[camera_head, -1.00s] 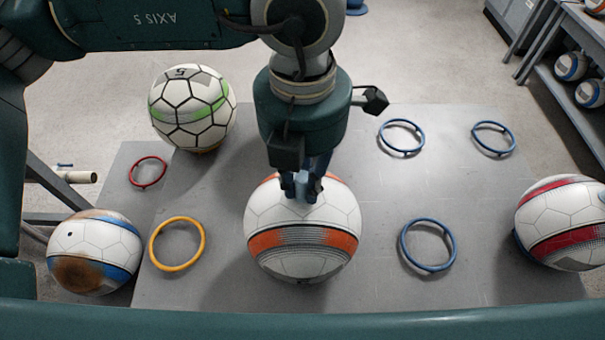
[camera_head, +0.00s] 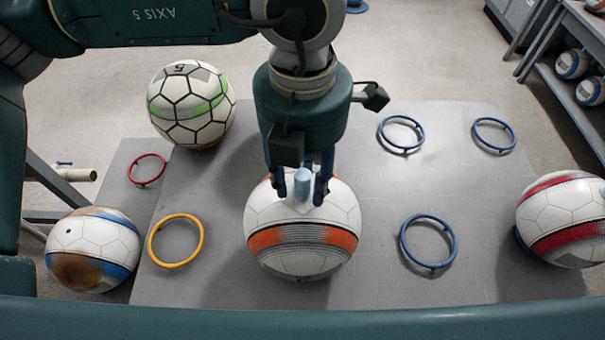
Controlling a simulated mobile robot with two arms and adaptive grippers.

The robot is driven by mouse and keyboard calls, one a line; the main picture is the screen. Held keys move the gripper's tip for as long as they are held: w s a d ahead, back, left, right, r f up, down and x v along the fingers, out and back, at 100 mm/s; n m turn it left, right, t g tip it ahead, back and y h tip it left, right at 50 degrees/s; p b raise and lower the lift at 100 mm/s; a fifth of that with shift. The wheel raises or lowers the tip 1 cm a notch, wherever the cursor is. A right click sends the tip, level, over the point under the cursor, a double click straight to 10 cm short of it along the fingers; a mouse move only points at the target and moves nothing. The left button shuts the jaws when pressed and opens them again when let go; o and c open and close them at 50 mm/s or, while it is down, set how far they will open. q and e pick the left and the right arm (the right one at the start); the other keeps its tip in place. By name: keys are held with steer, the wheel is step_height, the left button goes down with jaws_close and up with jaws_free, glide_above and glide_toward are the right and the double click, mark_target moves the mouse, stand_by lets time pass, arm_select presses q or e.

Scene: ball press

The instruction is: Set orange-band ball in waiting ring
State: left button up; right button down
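The orange-band ball (camera_head: 302,252) is white with an orange and grey band and rests at the middle of the grey table; what lies under it is hidden. My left gripper (camera_head: 301,190) points down over its top, its dark fingers spread apart. A small light-blue upright piece (camera_head: 302,184) stands between the fingers, clear of both; I cannot tell whether it is fixed to the ball. The empty rings are a yellow one (camera_head: 150,245), a small red one (camera_head: 134,173) and several blue ones (camera_head: 403,252). My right gripper is not in view.
A green-band ball (camera_head: 192,100) sits at the back left, and a blue-band ball with a brown patch (camera_head: 95,245) at the left. A red-band ball (camera_head: 565,215) stands at the right edge. The grey table (camera_head: 350,292) is bare between the rings.

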arm_select(q)
steer(key=shift+r, duration=0.45)
step_height(320, 180, up, 12)
steer(key=b, duration=0.2)
steer(key=shift+f+b, duration=0.2)
steer(key=shift+b, duration=0.2)
